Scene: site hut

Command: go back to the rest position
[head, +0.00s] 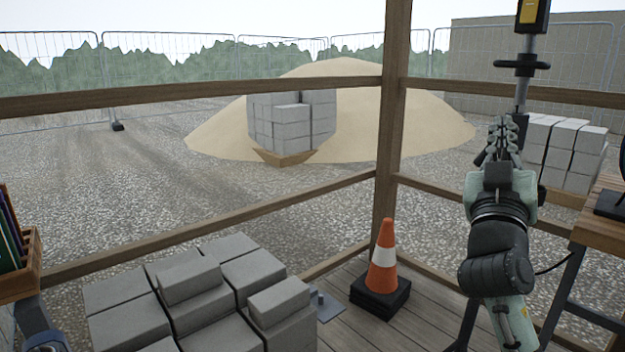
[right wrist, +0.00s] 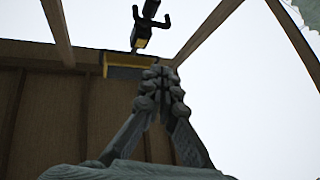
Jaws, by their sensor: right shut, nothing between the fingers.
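My right gripper (head: 506,127) is raised at the right of the head view, with its fingers pointing up. It is shut and holds nothing. In the right wrist view its closed fingertips (right wrist: 160,80) meet in the middle, with the hut roof (right wrist: 60,110) and sky behind them. My left gripper does not show in the head view.
A wooden table (head: 603,217) is at the right edge. An orange cone (head: 383,262) and stacked grey blocks (head: 125,298) are on the floor. A wooden post (head: 390,130) and rails surround the hut.

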